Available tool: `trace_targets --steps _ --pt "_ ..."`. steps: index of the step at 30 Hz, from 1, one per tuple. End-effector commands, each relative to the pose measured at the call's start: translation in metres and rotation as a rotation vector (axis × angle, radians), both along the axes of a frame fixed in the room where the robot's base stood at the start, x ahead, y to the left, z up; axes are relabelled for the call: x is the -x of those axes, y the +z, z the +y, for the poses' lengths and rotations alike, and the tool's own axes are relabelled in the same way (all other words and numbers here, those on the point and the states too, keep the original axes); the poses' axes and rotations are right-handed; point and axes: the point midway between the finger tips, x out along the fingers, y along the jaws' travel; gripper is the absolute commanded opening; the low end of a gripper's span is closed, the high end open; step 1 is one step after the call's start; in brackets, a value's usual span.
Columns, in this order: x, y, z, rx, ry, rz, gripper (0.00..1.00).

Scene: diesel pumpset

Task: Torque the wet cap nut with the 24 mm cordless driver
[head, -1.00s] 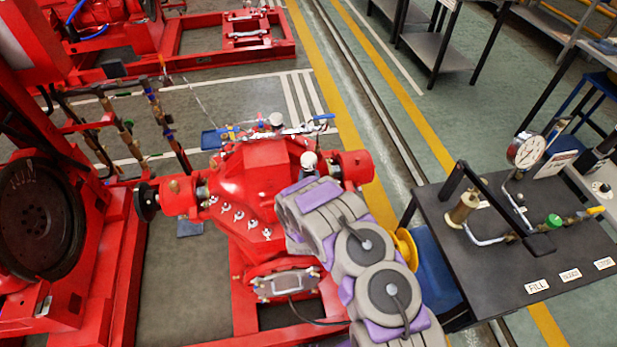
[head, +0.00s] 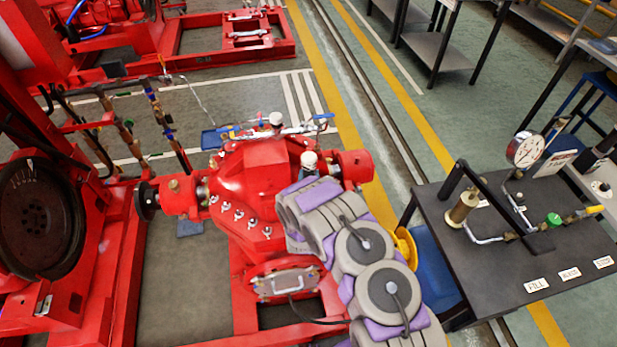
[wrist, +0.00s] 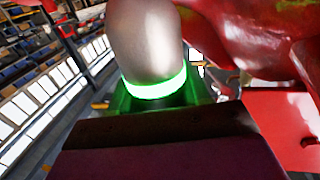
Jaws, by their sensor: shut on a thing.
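In the wrist view, a grey rounded tool nose with a lit green ring (wrist: 150,45) rises from a green body; it looks like the cordless driver. My gripper (wrist: 165,125), a dark block along the bottom, is shut on it. The red casing fills the right of that view, close to the nose; I cannot tell whether they touch. In the head view, several silver cap nuts (head: 240,215) sit on the front of the red pump casing (head: 245,185). I cannot tell which is wet. My arm covers the casing's right side and hides my gripper there.
A dark bench (head: 500,250) with a pressure gauge (head: 524,149), brass fittings and labels stands at right. A blue bin (head: 435,270) is between it and my arm. A large dark wheel (head: 40,215) stands at left.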

Motion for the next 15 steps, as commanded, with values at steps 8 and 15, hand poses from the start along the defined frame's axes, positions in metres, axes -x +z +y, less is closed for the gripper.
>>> trace_targets --steps 8,15 --pt "0.001 0.006 0.001 0.000 0.002 0.002 0.00" --pt "0.000 0.023 0.001 -0.001 0.001 -0.003 0.00"
